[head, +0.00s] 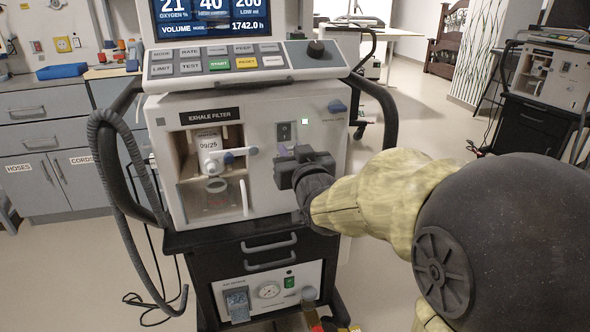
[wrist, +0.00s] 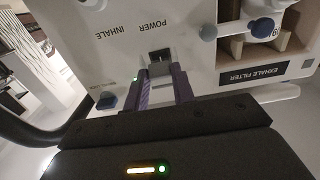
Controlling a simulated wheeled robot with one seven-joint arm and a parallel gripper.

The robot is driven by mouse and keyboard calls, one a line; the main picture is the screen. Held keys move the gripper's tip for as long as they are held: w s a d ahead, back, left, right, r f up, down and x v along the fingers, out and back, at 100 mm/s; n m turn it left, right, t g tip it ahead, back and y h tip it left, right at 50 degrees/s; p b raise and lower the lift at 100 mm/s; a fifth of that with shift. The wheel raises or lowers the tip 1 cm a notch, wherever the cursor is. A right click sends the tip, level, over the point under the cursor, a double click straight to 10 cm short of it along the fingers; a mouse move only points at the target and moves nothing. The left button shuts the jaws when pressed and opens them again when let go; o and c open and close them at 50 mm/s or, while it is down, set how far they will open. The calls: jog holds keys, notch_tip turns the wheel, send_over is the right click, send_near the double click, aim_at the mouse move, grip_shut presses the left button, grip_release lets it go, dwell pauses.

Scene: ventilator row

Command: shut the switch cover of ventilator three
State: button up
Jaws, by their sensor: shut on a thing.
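Ventilator three's white front panel (head: 262,112) fills the middle of the head view, though no number shows on it. The dark power switch (head: 284,132) sits on its right half. It also shows in the wrist view (wrist: 159,56), where the picture is upside down, beside the POWER label. My gripper (head: 285,154) reaches the panel just below the switch in the head view. Its two purple fingers (wrist: 163,82) straddle the switch area in the wrist view and are shut on the switch cover. The cover is largely hidden by the fingers, so its angle cannot be told.
The exhale filter bay (head: 214,170) lies left of my gripper, with a valve and jar inside. A blue knob (head: 337,107) is at upper right. A grey hose (head: 113,150) and side handle (head: 388,105) flank the machine. Another ventilator (head: 550,75) stands far right.

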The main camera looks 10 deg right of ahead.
jog(key=w+f+t+b, duration=0.1)
jog(key=t+b, duration=0.1)
jog(key=b, duration=0.3)
jog(key=w+f+t+b, duration=0.1)
jog(key=t+b, duration=0.1)
jog(key=b, duration=0.4)
jog(key=shift+f, duration=0.15)
jog(key=shift+b, duration=0.3)
jog(key=o, duration=1)
jog(key=shift+a, duration=0.1)
